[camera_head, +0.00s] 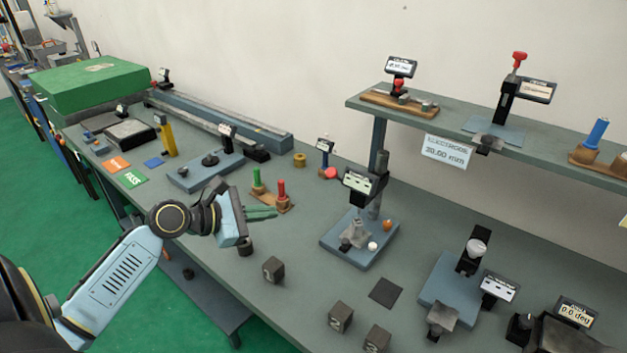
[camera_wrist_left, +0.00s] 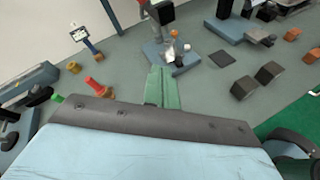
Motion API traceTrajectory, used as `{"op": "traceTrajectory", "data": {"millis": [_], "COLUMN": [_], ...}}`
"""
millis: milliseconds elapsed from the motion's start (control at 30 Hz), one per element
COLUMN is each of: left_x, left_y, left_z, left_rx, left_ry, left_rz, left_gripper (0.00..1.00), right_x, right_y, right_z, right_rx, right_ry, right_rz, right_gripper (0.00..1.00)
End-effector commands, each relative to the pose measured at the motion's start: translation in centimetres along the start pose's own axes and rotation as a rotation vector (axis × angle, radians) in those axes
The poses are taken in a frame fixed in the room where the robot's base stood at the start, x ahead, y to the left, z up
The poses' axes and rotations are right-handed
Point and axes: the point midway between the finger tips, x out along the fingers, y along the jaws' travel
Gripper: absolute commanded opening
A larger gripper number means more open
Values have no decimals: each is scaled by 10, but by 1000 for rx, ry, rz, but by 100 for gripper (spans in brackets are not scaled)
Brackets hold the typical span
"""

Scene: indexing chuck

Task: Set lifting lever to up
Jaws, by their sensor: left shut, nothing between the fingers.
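My left gripper (camera_head: 262,213) is shut and empty, its green fingers together above the bench, left of a blue-based device with a display (camera_head: 352,240). In the left wrist view the closed fingers (camera_wrist_left: 162,88) point toward that device's base (camera_wrist_left: 172,62). At the lower right of the head view a dark device, cut off by the frame edge, has a display reading 0.0 deg (camera_head: 576,314). A blue-based stand with a pale round knob (camera_head: 476,247) is left of it. I cannot tell which part is the lifting lever. My right gripper is not in view.
Green and red pegs (camera_head: 281,190) stand on a wooden block behind my left gripper. Dark cubes (camera_head: 273,269) lie near the bench's front edge. A raised shelf (camera_head: 455,125) spans the back right. Bare bench (camera_head: 310,285) lies between the cubes and the blue-based device.

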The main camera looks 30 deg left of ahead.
Motion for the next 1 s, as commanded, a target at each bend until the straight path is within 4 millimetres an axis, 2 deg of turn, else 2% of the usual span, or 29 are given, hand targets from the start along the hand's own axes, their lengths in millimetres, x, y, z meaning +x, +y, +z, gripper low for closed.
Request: {"op": "traceTrajectory", "data": {"millis": [33,100,267,467,800,900,1000], "left_x": [-4,-8,-4,27,94,102,109], "left_y": [13,25,34,36,39,44,45], "left_z": [6,13,18,21,26,42,49], "left_rx": [-69,-144,-206,-205,-203,-200,-200], "left_ry": [-26,-56,-82,-83,-81,-82,-80], "left_rz": [23,43,56,56,54,54,54], "left_gripper": [0,0,0,0,0,0,0], "right_x": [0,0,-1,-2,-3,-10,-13], "right_y": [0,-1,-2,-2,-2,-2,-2], "right_z": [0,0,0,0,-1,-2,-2], "right_rx": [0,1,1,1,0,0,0], "right_ry": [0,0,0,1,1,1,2], "right_rz": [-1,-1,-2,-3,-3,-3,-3], "right_gripper": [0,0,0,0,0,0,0]}}
